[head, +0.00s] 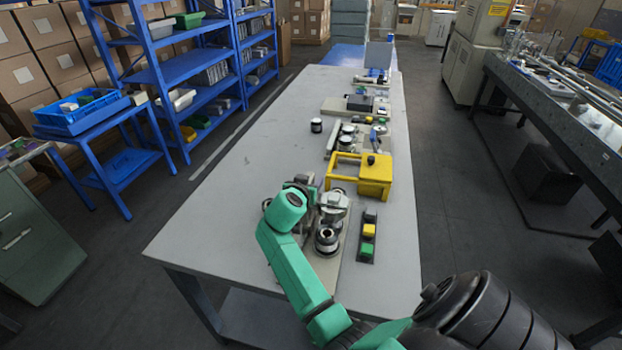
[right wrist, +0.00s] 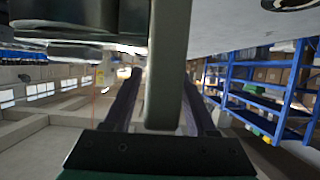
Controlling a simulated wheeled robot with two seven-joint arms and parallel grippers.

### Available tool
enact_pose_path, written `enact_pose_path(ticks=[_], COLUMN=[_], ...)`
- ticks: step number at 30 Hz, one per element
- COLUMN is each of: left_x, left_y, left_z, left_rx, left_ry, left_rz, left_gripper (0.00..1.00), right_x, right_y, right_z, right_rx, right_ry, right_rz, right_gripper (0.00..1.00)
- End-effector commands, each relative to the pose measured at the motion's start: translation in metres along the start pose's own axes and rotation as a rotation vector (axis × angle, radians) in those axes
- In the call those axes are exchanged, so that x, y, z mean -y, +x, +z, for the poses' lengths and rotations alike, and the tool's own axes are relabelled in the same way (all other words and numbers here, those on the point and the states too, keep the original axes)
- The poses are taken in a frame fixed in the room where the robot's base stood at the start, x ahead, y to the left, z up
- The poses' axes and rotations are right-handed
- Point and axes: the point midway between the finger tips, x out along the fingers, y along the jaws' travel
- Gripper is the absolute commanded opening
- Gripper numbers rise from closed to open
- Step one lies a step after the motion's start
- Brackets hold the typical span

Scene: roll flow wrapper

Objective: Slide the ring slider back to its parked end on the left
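My right arm reaches over the front of the table, its green wrist beside a small machine with round metal parts (head: 327,238). In the head view the wrist hides the fingers. In the right wrist view my right gripper (right wrist: 160,74) has its two dark fingers apart. A grey upright bar (right wrist: 168,60) stands between them, with a visible gap on its left side; contact on its right side is unclear. Round dark and metallic parts (right wrist: 85,18) fill the upper left there. I cannot tell which part is the ring slider. My left gripper is not in view.
A button strip with yellow and green buttons (head: 368,238) lies right of the machine. A yellow frame (head: 374,176) stands behind it, with more small fixtures further back. The left part of the tabletop (head: 235,185) is clear. Blue shelves (head: 190,70) stand beyond the table's left.

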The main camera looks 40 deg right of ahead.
Motion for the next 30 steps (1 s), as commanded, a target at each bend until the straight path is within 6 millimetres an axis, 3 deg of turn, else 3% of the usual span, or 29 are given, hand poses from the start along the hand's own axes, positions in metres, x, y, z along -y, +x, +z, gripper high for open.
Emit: enact_pose_path(ticks=[1, 4, 30], left_x=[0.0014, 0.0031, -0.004], left_y=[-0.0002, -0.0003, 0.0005], left_z=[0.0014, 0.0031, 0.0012], left_rx=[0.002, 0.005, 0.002], left_ry=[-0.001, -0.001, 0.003], left_rz=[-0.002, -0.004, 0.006], left_gripper=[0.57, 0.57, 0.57], right_x=[0.0, 0.0, -0.0002], right_y=[0.0, 0.0001, 0.0006], right_z=[-0.0001, -0.0001, 0.0015], right_rx=[0.0, 0.0, 0.003], right_ry=[0.0, 0.0, -0.001], right_rz=[0.0, 0.0, 0.0], right_gripper=[0.38, 0.0, 0.0])
